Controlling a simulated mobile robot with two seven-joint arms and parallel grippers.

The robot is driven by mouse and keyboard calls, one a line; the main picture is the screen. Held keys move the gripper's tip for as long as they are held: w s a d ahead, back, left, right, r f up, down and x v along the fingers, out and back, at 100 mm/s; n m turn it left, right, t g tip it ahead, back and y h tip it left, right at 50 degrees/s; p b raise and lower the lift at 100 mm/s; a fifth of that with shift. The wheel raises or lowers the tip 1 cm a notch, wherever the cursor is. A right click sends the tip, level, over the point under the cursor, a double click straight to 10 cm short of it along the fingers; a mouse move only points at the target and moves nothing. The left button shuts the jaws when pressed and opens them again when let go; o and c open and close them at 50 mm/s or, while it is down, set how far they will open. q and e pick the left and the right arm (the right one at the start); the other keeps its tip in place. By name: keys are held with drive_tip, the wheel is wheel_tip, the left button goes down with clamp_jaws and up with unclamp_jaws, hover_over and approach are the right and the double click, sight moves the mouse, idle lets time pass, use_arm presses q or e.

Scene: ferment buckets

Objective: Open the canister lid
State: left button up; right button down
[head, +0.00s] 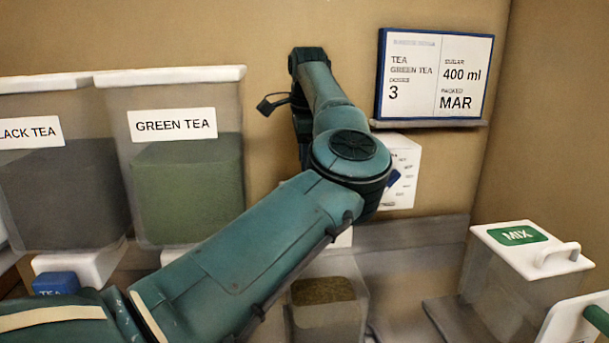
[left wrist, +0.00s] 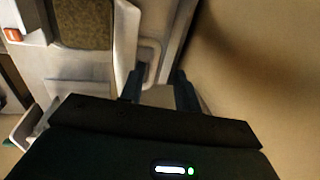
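A clear canister with a white lid (head: 530,248) stands at the right in the head view. The lid has a green MIX label and a raised white handle (head: 558,254), and it sits closed on the canister (head: 505,290). My left arm reaches across the middle of the head view, and its gripper is largely hidden behind the forearm, left of and apart from the MIX canister. In the left wrist view, the left gripper (left wrist: 160,92) has its two dark fingers apart, with a pale surface seen between them. My right gripper is not in view.
A GREEN TEA bin (head: 188,185) and a BLACK TEA bin (head: 60,190) stand at the left. A smaller container (head: 325,308) with brown-green contents is partly behind my arm. A TEA sign (head: 434,75) hangs at the back. A white panel with a green bar (head: 598,318) is at lower right.

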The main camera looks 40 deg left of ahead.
use_arm(q)
wheel_tip(320, 180, up, 8)
drive_tip(key=s+d, duration=0.1)
drive_tip(key=shift+f, duration=0.2)
idle(0.3)
